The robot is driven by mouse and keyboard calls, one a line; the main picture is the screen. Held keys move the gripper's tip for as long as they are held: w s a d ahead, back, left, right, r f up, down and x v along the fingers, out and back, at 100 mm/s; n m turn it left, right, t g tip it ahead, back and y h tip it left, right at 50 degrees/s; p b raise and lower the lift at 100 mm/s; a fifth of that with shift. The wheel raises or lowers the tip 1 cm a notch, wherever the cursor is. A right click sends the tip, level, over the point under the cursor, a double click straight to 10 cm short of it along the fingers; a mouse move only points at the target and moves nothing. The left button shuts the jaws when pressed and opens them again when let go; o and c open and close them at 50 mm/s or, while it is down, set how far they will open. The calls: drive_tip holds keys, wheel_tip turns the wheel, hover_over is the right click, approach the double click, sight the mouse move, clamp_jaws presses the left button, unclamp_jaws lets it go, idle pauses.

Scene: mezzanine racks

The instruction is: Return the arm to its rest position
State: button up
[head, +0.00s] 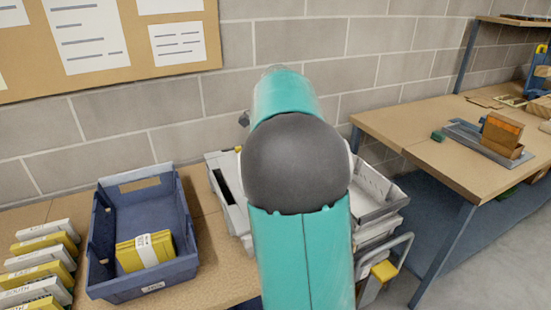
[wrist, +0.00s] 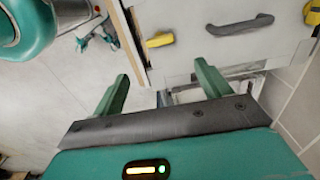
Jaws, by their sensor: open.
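My gripper (wrist: 160,95) shows in the wrist view with its two green fingers spread apart and nothing between them. In the head view my teal arm with its dark grey joint fills the middle of the picture and rises in front of the wall. My gripper is not visible in the head view. Behind the fingers in the wrist view is a pale surface with a dark handle (wrist: 240,25) and a small yellow part (wrist: 160,39).
A blue bin (head: 105,245) holding a banded yellow bundle (head: 146,251) sits on the left bench, beside a row of yellow and white packets (head: 40,262). Grey trays (head: 375,200) stand partly behind my arm. A wooden workbench (head: 430,150) is at right; grey floor lies in front.

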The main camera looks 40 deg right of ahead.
drive_tip(key=s+a+n+t, duration=0.2)
drive_tip(key=s+a+n, duration=0.3)
drive_tip(key=a, duration=0.5)
drive_tip(key=s+a+f+n+t, duration=0.1)
drive_tip(key=s+a+n, duration=0.5)
drive_tip(key=a+n, duration=0.3)
drive_tip(key=s+a+n+t, duration=0.2)
drive_tip(key=s+a+n, duration=0.4)
drive_tip(key=a, duration=0.6)
drive_tip(key=shift+a+f+n+t, duration=0.15)
drive_tip(key=shift+f+n+t, duration=0.15)
drive_tip(key=shift+n, duration=0.4)
drive_tip(key=shift+r, duration=0.1)
